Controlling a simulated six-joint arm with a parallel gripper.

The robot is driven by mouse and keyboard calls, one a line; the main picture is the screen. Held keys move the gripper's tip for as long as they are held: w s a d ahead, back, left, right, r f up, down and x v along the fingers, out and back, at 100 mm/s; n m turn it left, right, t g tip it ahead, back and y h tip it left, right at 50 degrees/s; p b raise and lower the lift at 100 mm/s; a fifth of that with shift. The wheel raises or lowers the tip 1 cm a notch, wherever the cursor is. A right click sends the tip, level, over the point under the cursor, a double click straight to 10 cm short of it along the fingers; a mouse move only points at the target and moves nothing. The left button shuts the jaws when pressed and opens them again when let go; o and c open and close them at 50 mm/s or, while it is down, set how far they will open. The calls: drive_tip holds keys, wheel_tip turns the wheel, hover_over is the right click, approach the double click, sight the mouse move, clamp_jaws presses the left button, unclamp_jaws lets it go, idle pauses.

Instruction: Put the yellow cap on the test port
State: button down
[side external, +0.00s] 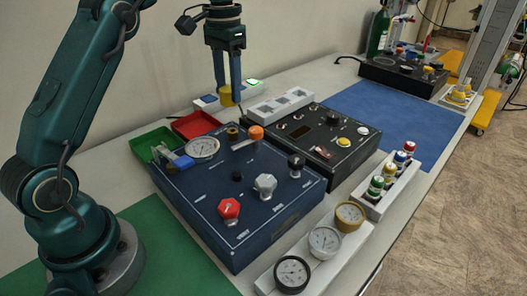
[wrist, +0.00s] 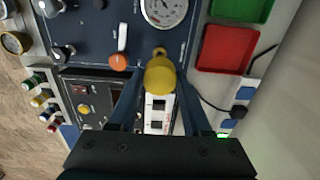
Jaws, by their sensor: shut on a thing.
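The yellow cap (side external: 226,96) is between the fingertips of my gripper (side external: 229,87), which is shut on it. The gripper points down and holds the cap in the air above the back edge of the blue panel (side external: 190,190). A short brass fitting (side external: 233,131), which looks like the test port, stands on that panel, below the cap and apart from it. In the wrist view, the cap (wrist: 160,79) sits between the fingers of my gripper (wrist: 160,88). It overlaps the panel edge there and covers most of what lies behind it.
An orange knob (side external: 256,132) is just right of the fitting, and a gauge (side external: 203,147) is to its left. A white slotted block (side external: 257,113) and a black panel (side external: 352,157) lie to the right. Red (side external: 196,124) and green (side external: 148,151) trays are at the left.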

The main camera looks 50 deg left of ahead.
drive_tip(key=shift+f, duration=0.15)
hover_over(233, 139)
drive_tip(key=a, duration=0.1)
drive_tip(key=shift+w+f, duration=0.15)
drive_tip(key=shift+f, duration=1.05)
drive_tip(key=shift+w+f, duration=0.15)
drive_tip(key=shift+f, duration=1.05)
drive_tip(key=shift+f, duration=0.35)
drive_tip(key=shift+f, duration=1.1)
drive_tip(key=shift+f, duration=0.35)
drive_tip(key=shift+f, duration=0.35)
drive_tip(key=shift+c, duration=1.3)
unclamp_jaws()
